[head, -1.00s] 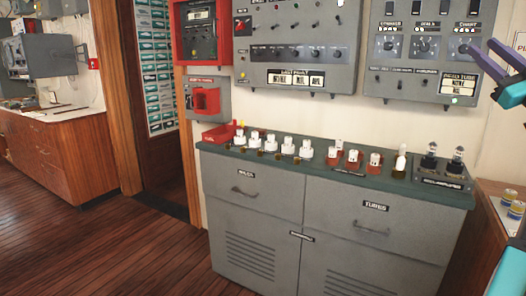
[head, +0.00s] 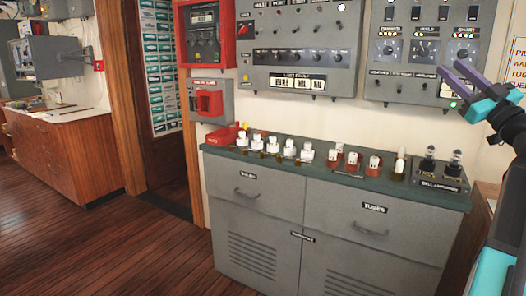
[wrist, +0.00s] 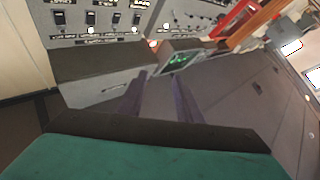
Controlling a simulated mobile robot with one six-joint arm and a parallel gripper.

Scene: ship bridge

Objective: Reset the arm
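My gripper (head: 450,67) is at the right edge of the head view, raised in front of the right-hand grey wall panel (head: 425,75). Its two purple fingers are apart, with nothing seen between them. In the wrist view my gripper (wrist: 158,77) also shows its fingers spread and empty. My arm (head: 490,270) rises along the right edge, with teal and black parts.
A grey cabinet (head: 290,225) with a dark green top carries white fuse-like pieces (head: 290,148), reddish-based pieces (head: 353,160) and two dark tubes (head: 428,165). Red boxes (head: 208,100) hang on the wall. Wooden floor (head: 100,240) is clear at left.

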